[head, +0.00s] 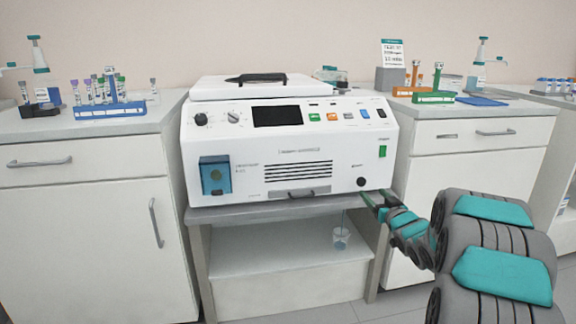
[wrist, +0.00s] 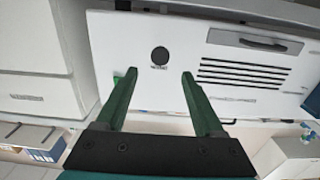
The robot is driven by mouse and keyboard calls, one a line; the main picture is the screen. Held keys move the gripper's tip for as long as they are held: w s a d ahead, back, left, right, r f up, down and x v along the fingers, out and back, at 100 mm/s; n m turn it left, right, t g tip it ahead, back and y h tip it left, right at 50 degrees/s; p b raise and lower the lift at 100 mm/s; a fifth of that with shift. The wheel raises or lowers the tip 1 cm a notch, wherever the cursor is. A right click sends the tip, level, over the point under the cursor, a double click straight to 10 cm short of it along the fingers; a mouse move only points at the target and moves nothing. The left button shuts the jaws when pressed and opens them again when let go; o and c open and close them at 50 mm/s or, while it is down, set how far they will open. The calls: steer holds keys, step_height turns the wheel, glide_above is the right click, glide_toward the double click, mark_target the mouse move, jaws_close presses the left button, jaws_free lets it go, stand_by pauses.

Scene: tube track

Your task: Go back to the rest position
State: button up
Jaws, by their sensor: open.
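My gripper (head: 374,199) is at the lower right of the white centrifuge-like machine (head: 330,150) in the head view, close to its front. In the wrist view my gripper (wrist: 158,76) has its two green fingers apart, with nothing between them but the machine's white front (wrist: 215,30) and its round black knob behind. I cannot tell whether a fingertip touches the machine. My arm reaches in from the lower right of the head view.
The machine stands on a grey table (head: 290,205) with a lower shelf.

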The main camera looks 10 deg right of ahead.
steer(key=s+a+f+g, duration=0.2)
steer(key=s+a+g, duration=0.4)
steer(key=s, duration=1.2)
steer(key=s+a+f+g, duration=0.2)
steer(key=s+a+g, duration=0.5)
steer(key=s, duration=1.1)
steer(key=s+a+f+g, duration=0.3)
steer(key=s+a+g, duration=0.3)
steer(key=s+a, duration=0.5)
steer(key=s, duration=0.8)
steer(key=shift+a+g+h, duration=0.3)
steer(key=shift+a, duration=0.05)
